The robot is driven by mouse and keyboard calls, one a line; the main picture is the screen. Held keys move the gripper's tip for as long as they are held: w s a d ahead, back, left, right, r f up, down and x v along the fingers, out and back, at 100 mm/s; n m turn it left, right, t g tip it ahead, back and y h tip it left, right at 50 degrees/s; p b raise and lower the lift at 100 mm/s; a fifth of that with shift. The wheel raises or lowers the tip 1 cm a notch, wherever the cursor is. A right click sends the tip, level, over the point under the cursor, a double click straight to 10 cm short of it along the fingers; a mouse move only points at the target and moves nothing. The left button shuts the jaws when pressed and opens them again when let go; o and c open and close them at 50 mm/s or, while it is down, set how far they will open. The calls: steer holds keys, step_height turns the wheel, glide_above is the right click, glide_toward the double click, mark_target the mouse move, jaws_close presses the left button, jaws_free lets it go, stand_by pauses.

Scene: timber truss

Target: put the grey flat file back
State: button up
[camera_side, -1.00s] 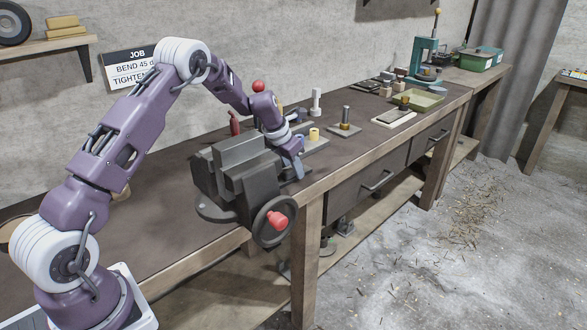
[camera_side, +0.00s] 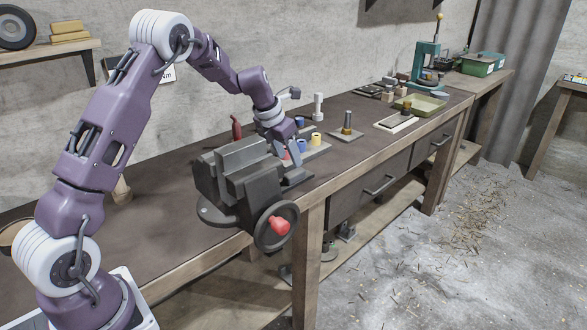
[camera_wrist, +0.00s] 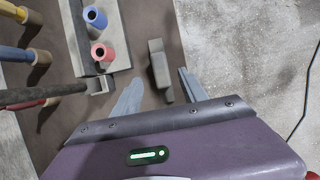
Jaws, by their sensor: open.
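My gripper (camera_wrist: 158,88) is open in the wrist view, its two grey fingers apart. A grey stepped flat piece (camera_wrist: 158,65) shows above the bench between and beyond the fingertips, not clasped. It may be the grey flat file, but I cannot be sure. A grey rack (camera_wrist: 112,52) stands left of it, with a blue tube (camera_wrist: 95,17) and a red tube (camera_wrist: 102,52) upright in it. In the side view my gripper is beside the vise (camera_side: 240,175), on its far right side, and the fingertips are hard to make out.
Several handled tools, yellow (camera_wrist: 12,11), blue (camera_wrist: 14,54) and dark red (camera_wrist: 40,94), reach in from the left of the wrist view. The bench's front edge is close on the right. A framed tray (camera_side: 397,122) and a green tray (camera_side: 420,105) are farther along the bench.

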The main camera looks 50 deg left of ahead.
steer(key=s+d+r+m, duration=0.3)
steer(key=r, duration=0.1)
steer(key=s+d+r+m, duration=0.3)
steer(key=s+r+m, duration=0.1)
steer(key=r, duration=0.1)
steer(key=s+d+r+m, duration=0.3)
steer(key=s+r+m, duration=0.1)
steer(key=r, duration=0.1)
steer(key=shift+s+d+r+h, duration=0.15)
steer(key=shift+d+r+h, duration=0.05)
steer(key=shift+d+h, duration=0.2)
steer(key=s+d+m, duration=0.4)
steer(key=s+m, duration=0.8)
steer(key=s, duration=0.1)
steer(key=s+d+m+t, duration=0.1)
steer(key=s+d+m, duration=0.3)
steer(key=s+m, duration=0.9)
steer(key=shift+s+d+y, duration=0.35)
steer(key=shift+s+y, duration=0.05)
steer(key=shift+s, duration=0.4)
